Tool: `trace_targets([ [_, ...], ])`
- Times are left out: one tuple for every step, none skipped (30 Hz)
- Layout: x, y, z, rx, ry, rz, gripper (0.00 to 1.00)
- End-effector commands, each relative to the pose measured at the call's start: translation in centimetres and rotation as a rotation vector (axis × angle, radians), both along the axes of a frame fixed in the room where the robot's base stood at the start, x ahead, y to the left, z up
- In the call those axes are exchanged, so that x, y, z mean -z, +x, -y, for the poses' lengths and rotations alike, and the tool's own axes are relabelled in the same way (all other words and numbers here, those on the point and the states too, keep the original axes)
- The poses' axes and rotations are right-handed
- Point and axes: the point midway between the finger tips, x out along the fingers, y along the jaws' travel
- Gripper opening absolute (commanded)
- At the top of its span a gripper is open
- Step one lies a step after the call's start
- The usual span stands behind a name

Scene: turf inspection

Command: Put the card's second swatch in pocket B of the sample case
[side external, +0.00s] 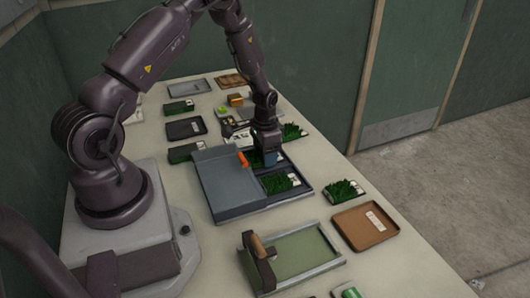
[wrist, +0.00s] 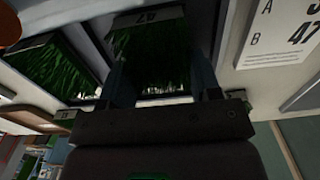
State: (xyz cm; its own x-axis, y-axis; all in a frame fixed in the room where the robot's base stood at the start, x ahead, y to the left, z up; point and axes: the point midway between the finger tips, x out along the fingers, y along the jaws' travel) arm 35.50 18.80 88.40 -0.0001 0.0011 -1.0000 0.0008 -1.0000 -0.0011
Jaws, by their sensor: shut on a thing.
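My gripper (side external: 267,157) is shut on a green turf swatch (wrist: 150,48) at the far pocket of the grey-blue sample case (side external: 222,184). The swatch's pale label reads 47 in the wrist view, where the fingers (wrist: 160,80) flank it. I cannot tell if it touches the pocket floor. Another turf swatch (side external: 279,182) lies in the near pocket; it also shows at left in the wrist view (wrist: 48,68). The white card (wrist: 282,30) is partly cut off in the wrist view; its B line reads 47 and its A line is cropped.
An orange piece (side external: 243,159) stands on the case beside my gripper. A green-bedded tray (side external: 308,247) with a brown-handled tool and a brown tray (side external: 365,226) lie nearer. Loose swatches lie right (side external: 343,189), behind (side external: 293,131) and left (side external: 181,106) of the case. A dark tray (side external: 185,128) is at left.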

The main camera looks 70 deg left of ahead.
Motion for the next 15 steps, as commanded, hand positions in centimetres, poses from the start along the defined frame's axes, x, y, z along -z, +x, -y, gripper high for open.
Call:
trace_targets([
  [-0.01, -0.01, 0.01, 0.0, 0.0, 0.0, 0.36],
  [0.03, -0.01, 0.01, 0.0, 0.0, -0.001, 0.36],
  [0.14, -0.02, 0.01, 0.0, -0.001, -0.001, 0.36],
  [0.24, -0.02, 0.02, 0.0, -0.001, -0.001, 0.36],
  [0.33, -0.02, 0.02, 0.0, -0.001, -0.001, 0.36],
  [0.26, -0.01, 0.01, 0.0, 0.0, 0.0, 0.67],
  [0.25, -0.01, 0.01, 0.0, 0.0, 0.0, 0.68],
  [0.25, -0.01, 0.01, 0.0, 0.0, 0.0, 0.68],
  [0.25, -0.01, 0.01, 0.0, 0.0, -0.001, 0.68],
  [0.24, -0.01, 0.01, 0.0, 0.0, -0.001, 0.68],
  [0.24, -0.01, 0.01, 0.0, 0.0, -0.001, 0.68],
  [0.24, -0.01, 0.01, 0.0, 0.0, -0.001, 0.68],
  [0.24, -0.02, 0.01, 0.0, -0.001, -0.001, 0.68],
  [0.22, -0.01, 0.01, 0.0, 0.0, -0.001, 0.68],
  [0.12, -0.01, 0.01, 0.0, 0.0, 0.0, 0.68],
])
